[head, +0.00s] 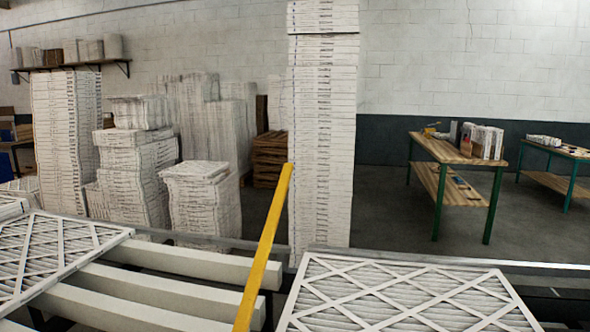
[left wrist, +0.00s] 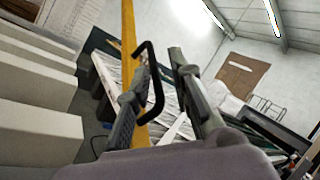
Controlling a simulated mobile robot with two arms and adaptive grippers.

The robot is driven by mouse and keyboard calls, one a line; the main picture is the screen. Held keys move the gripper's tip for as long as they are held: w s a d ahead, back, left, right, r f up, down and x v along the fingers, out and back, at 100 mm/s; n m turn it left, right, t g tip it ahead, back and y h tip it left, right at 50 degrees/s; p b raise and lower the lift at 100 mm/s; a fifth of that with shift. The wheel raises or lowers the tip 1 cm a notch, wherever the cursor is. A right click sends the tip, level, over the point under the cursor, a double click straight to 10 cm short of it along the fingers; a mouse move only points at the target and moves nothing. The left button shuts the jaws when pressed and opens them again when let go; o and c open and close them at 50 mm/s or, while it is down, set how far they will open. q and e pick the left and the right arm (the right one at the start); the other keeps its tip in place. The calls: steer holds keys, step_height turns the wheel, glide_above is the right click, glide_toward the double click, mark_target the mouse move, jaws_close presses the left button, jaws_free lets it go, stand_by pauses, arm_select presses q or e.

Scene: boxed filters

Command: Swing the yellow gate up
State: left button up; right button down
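The yellow gate (head: 264,250) shows in the head view as a narrow bar, rising at a slant from the bottom edge to the middle. In the left wrist view the yellow gate (left wrist: 128,40) runs from the top edge down behind my gripper. A black, bent handle (left wrist: 158,82) stands out beside it. My left gripper (left wrist: 160,62) is open, its two dark fingers apart. The handle lies at the left finger and partly in the gap; I cannot tell whether they touch. My left gripper is not in the head view. My right gripper is in neither view.
White conveyor beams (head: 165,290) lie left of the gate. A framed filter (head: 50,255) is at the left and another filter (head: 400,295) at the right. A tall filter stack (head: 322,150) stands behind the gate. A wooden table (head: 440,147) is at the back right.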

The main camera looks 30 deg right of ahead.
arm_select(q)
steer(key=v, duration=0.8)
steer(key=shift+a, duration=0.25)
steer(key=shift+s, duration=0.1)
